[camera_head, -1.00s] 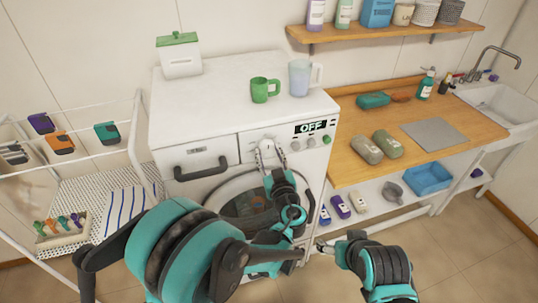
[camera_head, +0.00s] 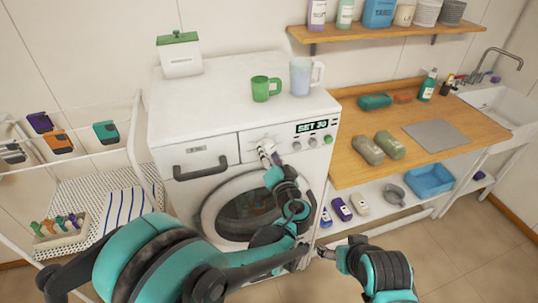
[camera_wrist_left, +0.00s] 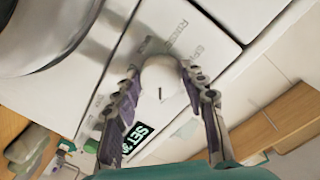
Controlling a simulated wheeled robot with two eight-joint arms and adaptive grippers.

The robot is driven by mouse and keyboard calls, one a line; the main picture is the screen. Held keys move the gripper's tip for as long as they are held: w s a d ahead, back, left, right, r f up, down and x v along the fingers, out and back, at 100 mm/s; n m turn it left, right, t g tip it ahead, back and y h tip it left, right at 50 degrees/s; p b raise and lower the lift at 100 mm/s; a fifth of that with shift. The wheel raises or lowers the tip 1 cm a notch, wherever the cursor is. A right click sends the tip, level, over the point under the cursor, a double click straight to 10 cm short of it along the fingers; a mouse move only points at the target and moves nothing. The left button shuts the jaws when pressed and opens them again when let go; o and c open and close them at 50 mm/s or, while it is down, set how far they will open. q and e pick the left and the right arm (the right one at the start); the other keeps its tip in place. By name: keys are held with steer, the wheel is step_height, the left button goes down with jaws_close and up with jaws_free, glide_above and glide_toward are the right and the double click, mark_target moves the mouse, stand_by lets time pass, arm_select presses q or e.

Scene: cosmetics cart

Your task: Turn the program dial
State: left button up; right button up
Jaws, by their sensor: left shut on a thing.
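The program dial (camera_wrist_left: 163,85) is a round white knob with a short dark mark, on the washing machine's (camera_head: 225,108) front panel. In the left wrist view it sits between the two fingers of my left gripper (camera_wrist_left: 162,72), which is shut on it. In the head view my left gripper (camera_head: 266,150) reaches the panel and mostly hides the dial. The display (camera_head: 312,126) beside it reads "SET 30"; it also shows in the left wrist view (camera_wrist_left: 137,137). My right gripper (camera_head: 325,251) is low in front of the machine, too small to judge its fingers.
A green mug (camera_head: 261,91), a pale jug (camera_head: 301,77) and a white box with a green lid (camera_head: 180,57) stand on the machine. A drawer handle (camera_head: 200,170) sticks out left of the dial. A wooden counter (camera_head: 350,172) adjoins on the right.

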arm_select(q)
steer(key=m, duration=0.4)
steer(key=shift+r+b, duration=0.1)
steer(key=shift+b, duration=0.2)
steer(key=shift+r+m+g+y, duration=0.1)
steer(key=shift+m+g+y, duration=0.25)
steer(key=shift+m, duration=1.65)
steer(key=o, duration=1.2)
steer(key=shift+c, duration=0.2)
steer(key=shift+d, duration=0.1)
steer(key=v, duration=0.7)
steer(key=shift+s, duration=0.2)
